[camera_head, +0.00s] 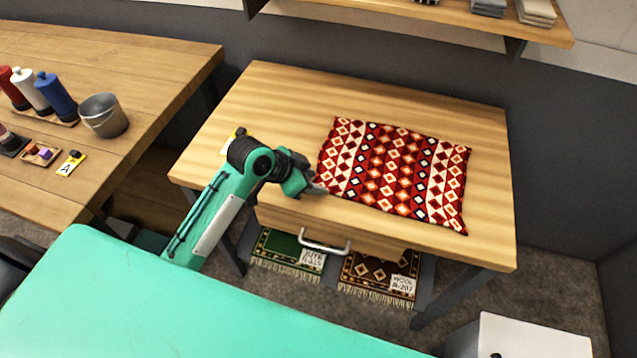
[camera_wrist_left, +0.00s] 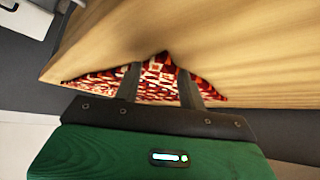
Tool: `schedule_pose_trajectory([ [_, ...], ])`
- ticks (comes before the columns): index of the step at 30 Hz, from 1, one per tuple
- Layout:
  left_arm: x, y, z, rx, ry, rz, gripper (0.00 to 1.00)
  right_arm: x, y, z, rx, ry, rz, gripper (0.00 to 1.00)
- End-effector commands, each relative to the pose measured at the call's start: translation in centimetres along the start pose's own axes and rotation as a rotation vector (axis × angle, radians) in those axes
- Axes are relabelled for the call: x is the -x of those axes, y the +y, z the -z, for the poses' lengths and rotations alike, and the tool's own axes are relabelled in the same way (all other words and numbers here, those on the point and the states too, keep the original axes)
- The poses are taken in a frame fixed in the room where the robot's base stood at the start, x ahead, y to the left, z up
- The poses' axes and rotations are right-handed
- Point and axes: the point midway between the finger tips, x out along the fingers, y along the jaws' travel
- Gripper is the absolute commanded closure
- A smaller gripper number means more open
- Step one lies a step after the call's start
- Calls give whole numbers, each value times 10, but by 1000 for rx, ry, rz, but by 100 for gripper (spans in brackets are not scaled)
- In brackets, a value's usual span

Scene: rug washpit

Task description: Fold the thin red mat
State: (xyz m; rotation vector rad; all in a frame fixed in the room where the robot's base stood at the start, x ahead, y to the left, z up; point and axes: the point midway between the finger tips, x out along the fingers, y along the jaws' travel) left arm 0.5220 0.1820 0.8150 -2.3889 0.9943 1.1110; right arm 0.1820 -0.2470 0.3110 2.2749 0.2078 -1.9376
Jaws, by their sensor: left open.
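The thin red mat (camera_head: 395,170) lies flat and spread out on the wooden table, with a red, white and dark diamond pattern. My left gripper (camera_head: 318,188) is at the mat's near-left corner, with its fingers at the edge. In the left wrist view, the open fingers (camera_wrist_left: 160,82) reach over part of the mat (camera_wrist_left: 150,92), with patterned cloth showing between them. I cannot tell whether they touch it. My right gripper is not in view.
The wooden table (camera_head: 280,100) has bare room around the mat. A side table (camera_head: 150,60) at left holds bottles and a metal bucket (camera_head: 103,115).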

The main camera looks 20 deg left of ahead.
Motion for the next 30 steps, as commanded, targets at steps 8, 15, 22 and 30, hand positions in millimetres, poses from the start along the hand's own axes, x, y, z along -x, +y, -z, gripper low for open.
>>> schedule_pose_trajectory([
  [8, -5, 0, 0, 1, -1, -1, 70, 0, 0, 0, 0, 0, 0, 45],
  [15, -5, 0, -1, 1, -2, -1, 94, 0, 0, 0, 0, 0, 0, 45],
  [22, -5, 0, -1, 1, -3, -1, 100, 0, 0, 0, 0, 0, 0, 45],
  [30, 10, -1, 12, -2, 0, 1, 100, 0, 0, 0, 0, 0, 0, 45],
])
